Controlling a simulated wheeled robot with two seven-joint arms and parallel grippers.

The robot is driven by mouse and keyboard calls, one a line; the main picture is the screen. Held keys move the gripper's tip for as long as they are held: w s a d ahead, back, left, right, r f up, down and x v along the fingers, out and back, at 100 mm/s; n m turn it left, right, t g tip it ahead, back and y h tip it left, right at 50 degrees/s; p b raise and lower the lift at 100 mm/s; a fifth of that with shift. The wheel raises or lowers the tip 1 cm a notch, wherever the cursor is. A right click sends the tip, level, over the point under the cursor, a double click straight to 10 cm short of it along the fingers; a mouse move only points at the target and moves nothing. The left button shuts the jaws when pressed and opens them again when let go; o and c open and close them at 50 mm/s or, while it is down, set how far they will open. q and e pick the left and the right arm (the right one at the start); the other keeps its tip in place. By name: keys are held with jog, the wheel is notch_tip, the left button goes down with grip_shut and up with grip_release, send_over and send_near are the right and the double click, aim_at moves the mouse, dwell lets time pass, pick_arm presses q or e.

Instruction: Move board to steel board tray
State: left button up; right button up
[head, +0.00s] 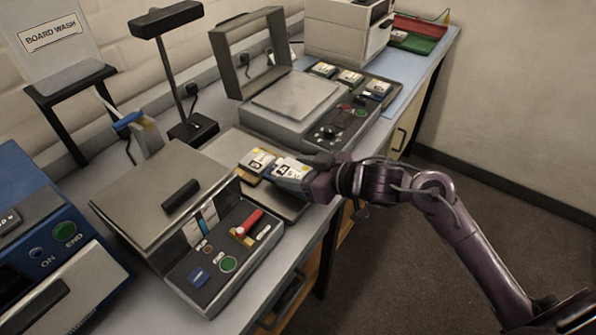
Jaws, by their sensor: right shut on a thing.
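My right gripper (310,180) comes in from the right and is shut on a small white-and-yellow labelled board (289,168). The held board is over a flat grey steel tray (283,203) on the bench, between the two machines. Whether it touches the tray I cannot tell. A second similar board (256,160) is just left of the held one, on the tray. The gripper hides the right end of the held board. My left gripper is not in view.
A grey lidded machine with a red lever (249,223) stands in front, left of the tray. A blue machine (45,235) is at left. The floor right is clear.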

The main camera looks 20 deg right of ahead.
jog(key=shift+f, duration=0.55)
jog(key=o, duration=1.4)
jog(key=shift+r, duration=0.55)
jog(key=v, duration=1.2)
jog(key=shift+s+d, duration=0.1)
